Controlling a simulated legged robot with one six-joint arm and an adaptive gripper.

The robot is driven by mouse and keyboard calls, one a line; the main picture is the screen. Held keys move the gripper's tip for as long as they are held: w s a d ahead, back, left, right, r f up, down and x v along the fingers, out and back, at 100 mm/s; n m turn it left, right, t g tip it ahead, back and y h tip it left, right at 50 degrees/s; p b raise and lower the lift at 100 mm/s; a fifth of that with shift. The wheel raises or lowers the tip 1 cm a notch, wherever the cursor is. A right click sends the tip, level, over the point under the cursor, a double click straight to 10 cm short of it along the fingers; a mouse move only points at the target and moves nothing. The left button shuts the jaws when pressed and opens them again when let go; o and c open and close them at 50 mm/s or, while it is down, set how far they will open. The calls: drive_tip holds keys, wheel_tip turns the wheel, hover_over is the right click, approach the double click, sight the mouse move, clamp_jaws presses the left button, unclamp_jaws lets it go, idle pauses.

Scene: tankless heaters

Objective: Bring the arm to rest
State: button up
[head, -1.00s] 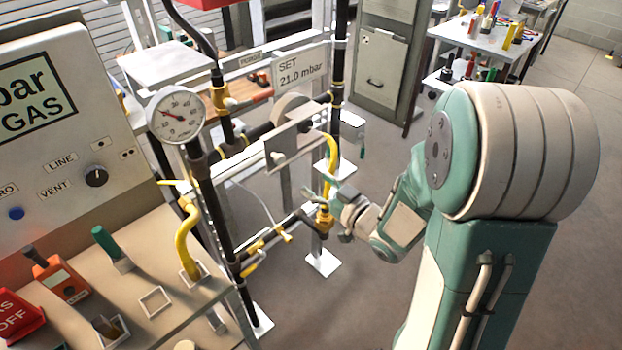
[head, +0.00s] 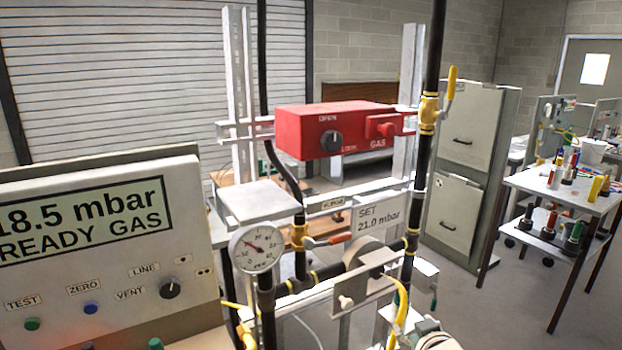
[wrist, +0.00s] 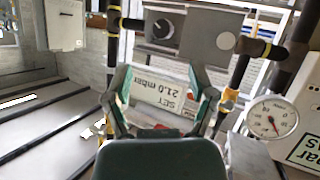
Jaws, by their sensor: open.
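My gripper (wrist: 164,100) shows in the wrist view with its two green and grey fingers spread apart and nothing held between them. The white sign reading SET 21.0 mbar (wrist: 160,92) appears upside down beyond the fingers. In the head view, only a small pale part of my arm shows at the bottom edge, right of centre. The fingers cannot be made out there. The sign (head: 378,217) hangs on the pipe frame above that part.
A red gas box (head: 330,128) sits on the frame between black pipes. A round gauge (head: 256,249) stands left of the sign. The grey panel (head: 110,235) reads 18.5 mbar READY GAS. A cabinet (head: 465,185) and a trolley (head: 575,205) stand at the right, with open floor before them.

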drive_tip(key=s+a+r+m+g, duration=0.1)
drive_tip(key=s+a+r+g, duration=0.1)
drive_tip(key=s, duration=0.8)
drive_tip(key=s+a+r+m+g, duration=0.2)
drive_tip(key=s+g, duration=0.3)
drive_tip(key=s, duration=0.5)
drive_tip(key=shift+r+g, duration=0.15)
drive_tip(key=shift+g, duration=0.15)
